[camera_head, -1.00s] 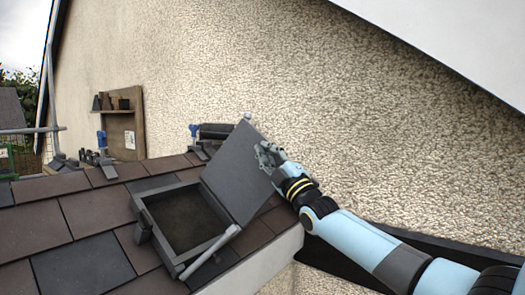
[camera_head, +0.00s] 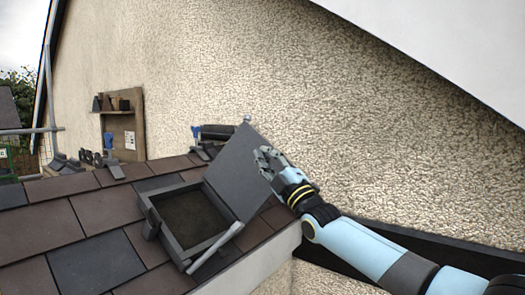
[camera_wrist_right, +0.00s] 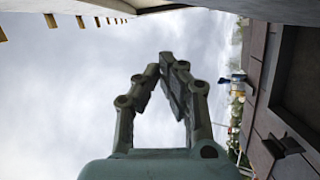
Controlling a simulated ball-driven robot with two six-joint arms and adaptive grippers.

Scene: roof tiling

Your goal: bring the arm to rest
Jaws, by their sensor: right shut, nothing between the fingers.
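My right gripper (camera_head: 268,160) is in front of the raised dark grey lid (camera_head: 238,170) of a roof hatch. Its fingertips overlap the lid's right edge in the head view; whether they touch it I cannot tell. In the right wrist view the fingers (camera_wrist_right: 166,65) come together at their tips, with nothing between them and cloudy sky behind. The hatch frame (camera_head: 150,208) is set in the tiled roof (camera_head: 85,220), its lid tilted open to the right. My left gripper is not in view.
A pebbled wall (camera_head: 330,120) rises behind the roof. A wooden board with shelves (camera_head: 124,125) leans at the wall, and several small grey pieces lie along the roof's far edge. A grey bar (camera_head: 216,245) lies at the hatch frame's near right side.

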